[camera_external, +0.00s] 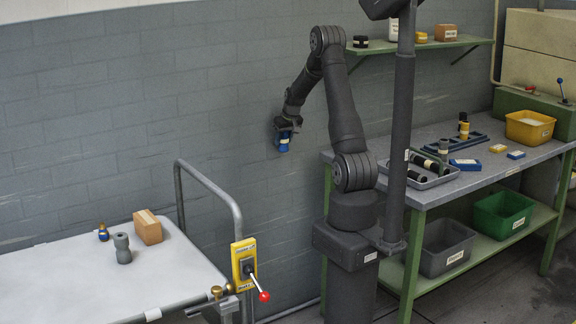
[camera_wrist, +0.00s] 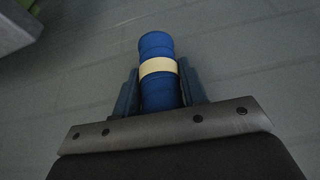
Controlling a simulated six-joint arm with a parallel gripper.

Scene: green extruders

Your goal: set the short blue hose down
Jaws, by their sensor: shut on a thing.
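The short blue hose (camera_wrist: 157,95) is a ribbed blue cylinder with a cream band around its middle. My gripper (camera_wrist: 158,88) is shut on it, with one finger against each side. In the external view the hose (camera_external: 284,143) hangs below my gripper (camera_external: 285,130), in the air in front of the grey block wall. It is between the cart at the left and the green-framed bench at the right, touching neither. Its far end points away from the gripper in the wrist view.
A white-topped cart (camera_external: 75,285) carries a grey spool-shaped part (camera_external: 122,248), a small blue and yellow piece (camera_external: 103,232) and a brown box (camera_external: 147,227). A metal rail and yellow lever box (camera_external: 243,262) stand at its right. The bench holds a grey tray (camera_external: 446,178) with dark cylinders.

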